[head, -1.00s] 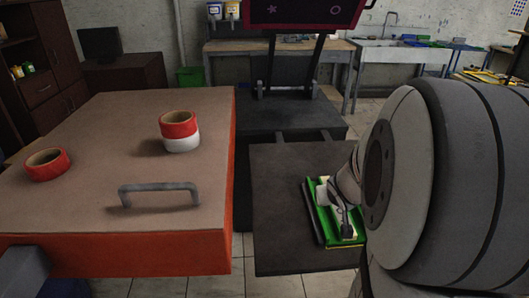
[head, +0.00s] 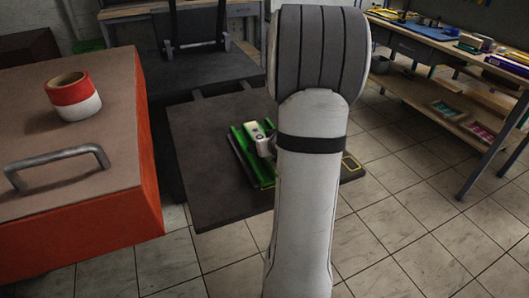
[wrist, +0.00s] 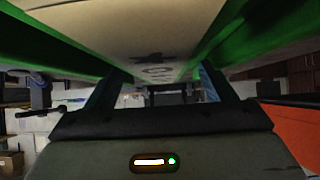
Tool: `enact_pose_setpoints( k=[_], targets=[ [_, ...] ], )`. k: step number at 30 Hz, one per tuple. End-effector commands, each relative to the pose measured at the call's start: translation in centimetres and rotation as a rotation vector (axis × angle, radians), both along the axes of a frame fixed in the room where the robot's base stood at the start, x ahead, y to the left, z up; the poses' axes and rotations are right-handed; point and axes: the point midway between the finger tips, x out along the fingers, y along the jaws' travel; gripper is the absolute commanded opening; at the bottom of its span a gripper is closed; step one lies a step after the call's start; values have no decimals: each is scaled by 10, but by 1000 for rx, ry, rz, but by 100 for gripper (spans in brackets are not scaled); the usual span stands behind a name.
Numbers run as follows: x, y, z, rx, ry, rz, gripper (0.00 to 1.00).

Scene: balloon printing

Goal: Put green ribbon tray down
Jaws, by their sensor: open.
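The green ribbon tray (head: 244,150) lies at the middle of the dark platform, partly hidden by my arm. My gripper (head: 262,140) is at the tray, over its inner part, and is open. My upright white arm link covers the tray's right side and most of the gripper in the head view. In the wrist view, green tray edges (wrist: 45,40) run along the upper left and upper right, close to the camera. A pale body fills the top between them.
The dark platform (head: 205,190) has bare room left of the tray and a yellow outline at its right edge. An orange-sided bench (head: 110,215) with a metal handle and red-white tape roll (head: 72,98) stands left. A workbench (head: 440,50) stands at right.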

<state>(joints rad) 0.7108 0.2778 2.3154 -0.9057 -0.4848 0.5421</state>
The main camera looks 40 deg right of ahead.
Motion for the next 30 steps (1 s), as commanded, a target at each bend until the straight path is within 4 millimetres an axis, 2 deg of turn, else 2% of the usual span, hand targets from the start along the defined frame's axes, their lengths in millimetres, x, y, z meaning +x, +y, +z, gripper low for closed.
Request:
enact_pose_setpoints(
  k=[9,30],
  targets=[
    [4,-2,-3,0,0,-1,76],
    [3,-2,-3,0,0,-4,19]
  ],
)
